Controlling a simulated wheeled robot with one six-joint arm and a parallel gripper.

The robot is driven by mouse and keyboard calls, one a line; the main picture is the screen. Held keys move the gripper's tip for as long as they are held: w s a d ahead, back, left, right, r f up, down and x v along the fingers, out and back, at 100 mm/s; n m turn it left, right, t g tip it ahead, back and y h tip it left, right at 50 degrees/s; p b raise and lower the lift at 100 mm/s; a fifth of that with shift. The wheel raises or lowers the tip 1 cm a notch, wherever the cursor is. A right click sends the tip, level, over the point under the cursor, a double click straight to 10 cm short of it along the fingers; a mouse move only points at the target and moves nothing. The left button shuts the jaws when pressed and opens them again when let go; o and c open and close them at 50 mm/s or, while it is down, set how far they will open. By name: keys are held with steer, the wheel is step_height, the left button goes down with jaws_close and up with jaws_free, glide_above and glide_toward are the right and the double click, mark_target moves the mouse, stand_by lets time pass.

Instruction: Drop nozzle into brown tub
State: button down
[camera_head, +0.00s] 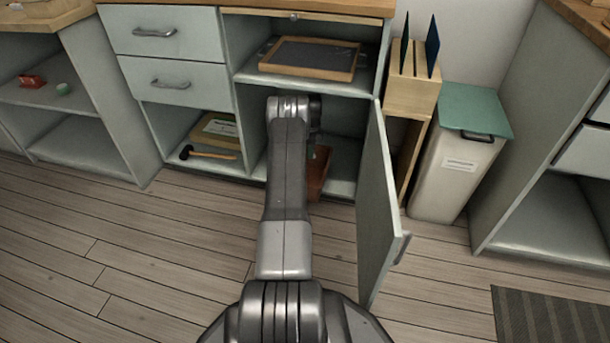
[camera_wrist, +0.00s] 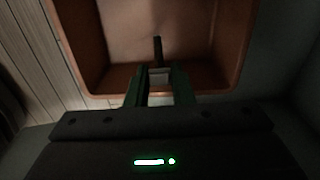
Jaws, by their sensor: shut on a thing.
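The brown tub (camera_wrist: 92,50) fills the upper part of the wrist view, seen from above with its open inside facing me. In the head view the tub (camera_head: 319,172) stands on the lower floor of the open cabinet, partly hidden behind my arm. My gripper (camera_wrist: 159,80) is shut on the nozzle (camera_wrist: 157,48), a small piece with a dark thin tip and a paler part between the green fingers. The nozzle shows against the tub's inside, past its near rim. Its height above the tub floor is hard to tell. The head view hides my fingers inside the cabinet.
The cabinet door (camera_head: 374,210) stands open to the right of my arm. A shelf with a framed dark board (camera_head: 310,58) lies above the tub. A hammer (camera_head: 208,153) lies in the compartment to the left. A bin with a green lid (camera_head: 458,165) stands at right.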

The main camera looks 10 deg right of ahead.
steer(key=shift+f+b, duration=0.45)
steer(key=shift+f, duration=1.55)
steer(key=c, duration=1.2)
jaws_free()
steer(key=shift+r, duration=0.1)
